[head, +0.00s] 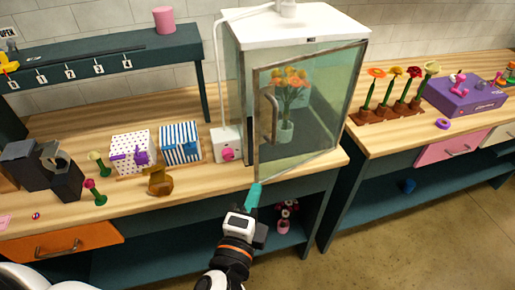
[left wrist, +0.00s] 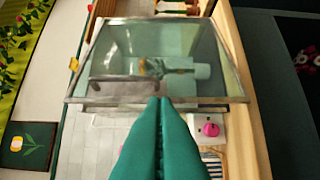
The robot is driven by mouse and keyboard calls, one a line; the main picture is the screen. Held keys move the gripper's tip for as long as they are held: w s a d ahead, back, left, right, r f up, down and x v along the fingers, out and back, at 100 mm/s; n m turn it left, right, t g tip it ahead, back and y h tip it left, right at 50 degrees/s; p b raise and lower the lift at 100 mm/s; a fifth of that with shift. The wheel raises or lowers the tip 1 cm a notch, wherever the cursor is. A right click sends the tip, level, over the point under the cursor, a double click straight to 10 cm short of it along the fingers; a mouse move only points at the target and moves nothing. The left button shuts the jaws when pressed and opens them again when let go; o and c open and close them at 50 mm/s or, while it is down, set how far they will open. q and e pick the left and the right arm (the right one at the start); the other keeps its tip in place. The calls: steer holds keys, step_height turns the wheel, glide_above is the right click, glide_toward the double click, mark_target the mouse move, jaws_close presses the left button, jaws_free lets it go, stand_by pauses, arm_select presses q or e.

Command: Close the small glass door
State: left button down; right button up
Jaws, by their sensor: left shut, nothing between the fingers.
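The small glass door (head: 300,135) has a grey metal frame and hangs on the front of a white-topped glass cabinet (head: 296,24). It stands ajar, its left, handle-side edge swung out toward me. The door handle (head: 273,115) is a grey bar near that edge. My left gripper (head: 253,188) has teal fingers, shut and empty, at the door's lower left corner. In the left wrist view the fingertips (left wrist: 165,101) overlap the frame of the door (left wrist: 215,100); I cannot tell whether they touch. The right gripper is not in view.
Flowers in a vase (head: 285,130) stand inside the cabinet. A white box with a pink knob (head: 228,154) is beside it on the left. Striped (head: 180,142) and dotted (head: 132,152) boxes stand farther left. A purple box (head: 465,97) is on the right bench.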

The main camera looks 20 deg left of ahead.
arm_select(q)
steer(key=p, duration=0.2)
glide_toward(260, 141)
steer(key=w+d, duration=0.3)
steer(key=w+a, duration=0.2)
steer(key=a, duration=0.1)
steer(key=shift+w+a, duration=0.25)
steer(key=shift+w, duration=0.15)
steer(key=shift+d, duration=0.1)
